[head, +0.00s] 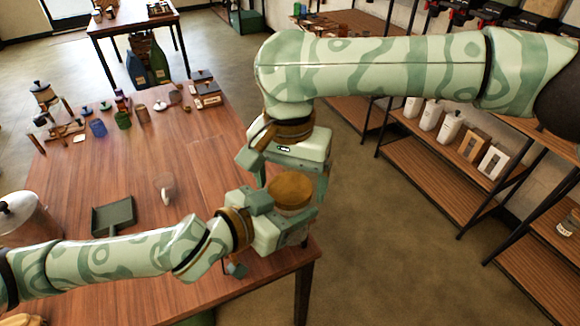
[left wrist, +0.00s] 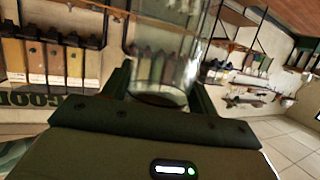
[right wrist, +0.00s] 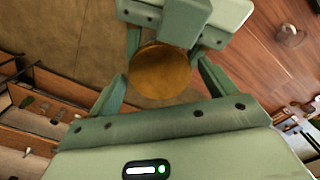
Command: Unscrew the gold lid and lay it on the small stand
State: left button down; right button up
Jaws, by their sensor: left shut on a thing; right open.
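The gold lid (head: 292,190) is a round, wood-grained disc facing up, on top of a clear glass jar (left wrist: 165,60). My left gripper (left wrist: 160,90) is shut on the jar and holds it near the table's right edge. My right gripper (right wrist: 160,72) is open above, with one finger on each side of the lid (right wrist: 160,70). The fingers look very close to its rim; I cannot tell whether they touch. The jar's body is mostly hidden in the head view. A low square grey-green piece (head: 114,216) on the table may be the small stand.
Shelves (head: 440,165) stand at right. The table is clear around the square piece.

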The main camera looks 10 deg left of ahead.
jog(key=c, duration=1)
jog(key=n, duration=0.3)
jog(key=o, duration=1.1)
